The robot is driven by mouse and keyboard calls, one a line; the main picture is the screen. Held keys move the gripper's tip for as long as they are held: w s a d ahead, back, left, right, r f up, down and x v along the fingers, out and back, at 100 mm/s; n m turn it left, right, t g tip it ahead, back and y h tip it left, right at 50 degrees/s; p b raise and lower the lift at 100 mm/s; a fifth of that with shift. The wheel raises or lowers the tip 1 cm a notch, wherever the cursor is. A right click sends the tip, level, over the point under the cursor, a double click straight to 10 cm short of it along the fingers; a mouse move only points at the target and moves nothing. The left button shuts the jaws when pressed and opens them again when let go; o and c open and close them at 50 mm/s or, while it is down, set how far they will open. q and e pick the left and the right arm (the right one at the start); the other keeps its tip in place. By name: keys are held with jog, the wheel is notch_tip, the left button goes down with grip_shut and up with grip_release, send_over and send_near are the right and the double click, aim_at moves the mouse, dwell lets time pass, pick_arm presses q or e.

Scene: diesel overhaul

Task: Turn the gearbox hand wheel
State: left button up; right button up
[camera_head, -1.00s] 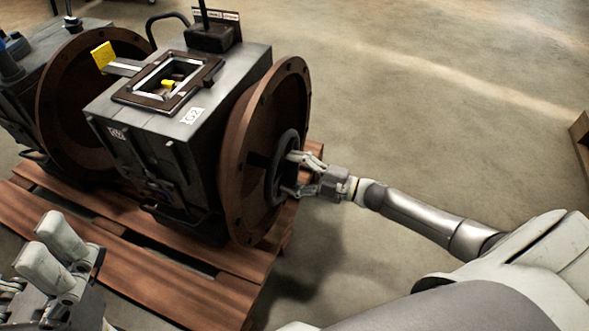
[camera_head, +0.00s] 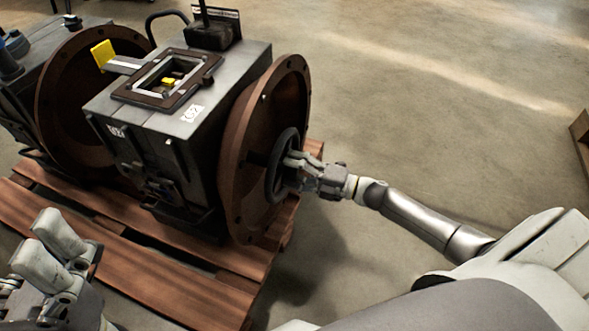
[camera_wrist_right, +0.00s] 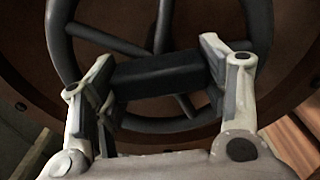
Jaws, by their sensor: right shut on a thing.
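The hand wheel (camera_head: 278,180) is a dark ring on the round rusty-brown flange at the gearbox's right end. Its rim and spokes show close up in the wrist view (camera_wrist_right: 252,25). My right gripper (camera_head: 293,172) is at the near right side of the wheel. In the wrist view its two fingers (camera_wrist_right: 160,78) are shut on a dark block-like handle of the wheel, one finger at each end. The gearbox (camera_head: 170,125) is a dark grey housing with an open framed top. My left gripper (camera_head: 52,250) is at the lower left, empty, its fingers apart.
The gearbox stands on a reddish wooden pallet (camera_head: 165,290). A second brown flange and dark machine (camera_head: 75,110) stand at the left. A yellow tag (camera_head: 103,54) sticks up between them.

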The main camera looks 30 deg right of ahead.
jog(key=shift+w+a+r, duration=0.1)
jog(key=shift+a+r, duration=0.15)
jog(key=shift+a, duration=0.1)
jog(key=o, duration=1.4)
jog(key=shift+w+a+f, duration=0.1)
jog(key=shift+a+f, duration=0.05)
jog(key=shift+o, duration=0.2)
jog(key=shift+s+d+f, duration=0.1)
jog(key=shift+s+d, duration=0.3)
jog(key=shift+d, duration=0.05)
jog(key=v, duration=1.1)
